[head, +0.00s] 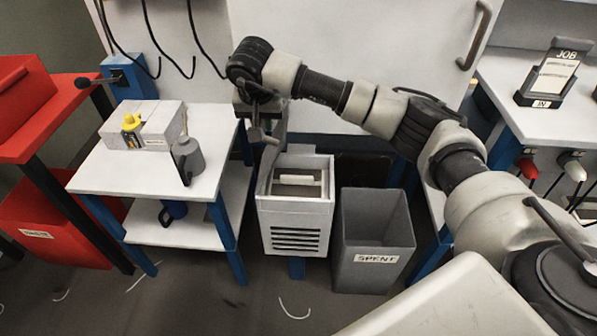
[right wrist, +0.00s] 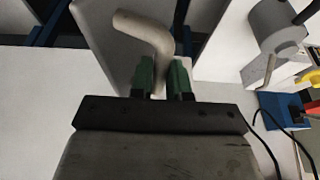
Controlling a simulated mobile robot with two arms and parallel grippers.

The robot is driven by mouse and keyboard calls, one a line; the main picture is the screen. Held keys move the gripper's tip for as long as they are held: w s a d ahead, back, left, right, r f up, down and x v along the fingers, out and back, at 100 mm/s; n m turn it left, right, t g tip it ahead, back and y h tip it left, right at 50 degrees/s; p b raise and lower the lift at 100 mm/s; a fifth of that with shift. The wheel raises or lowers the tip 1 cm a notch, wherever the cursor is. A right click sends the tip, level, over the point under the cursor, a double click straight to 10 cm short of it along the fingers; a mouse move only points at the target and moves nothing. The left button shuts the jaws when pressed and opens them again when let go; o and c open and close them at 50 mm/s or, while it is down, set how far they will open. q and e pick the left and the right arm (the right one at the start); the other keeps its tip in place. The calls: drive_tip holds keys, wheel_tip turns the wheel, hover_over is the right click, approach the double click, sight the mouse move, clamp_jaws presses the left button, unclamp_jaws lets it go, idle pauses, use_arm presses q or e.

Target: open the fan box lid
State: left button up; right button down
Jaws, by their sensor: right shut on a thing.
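My right gripper (head: 260,128) is above that back side. In the right wrist view its green fingertips (right wrist: 162,78) are shut on a bent pale handle (right wrist: 148,35). My left gripper is not in view.
A grey bin marked SPENT (head: 372,235) stands close to the box's right. The white table (head: 110,175) at left carries a grey can (head: 188,158) and a box with a yellow item (head: 131,123). Floor in front is mostly clear.

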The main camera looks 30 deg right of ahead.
drive_tip(key=w+a, duration=0.3)
drive_tip(key=a, duration=0.3)
drive_tip(key=shift+w, duration=0.2)
drive_tip(key=c, duration=0.8)
unclamp_jaws()
drive_tip(key=shift+d, duration=0.1)
drive_tip(key=shift+o, duration=0.2)
drive_tip(key=shift+r, duration=0.1)
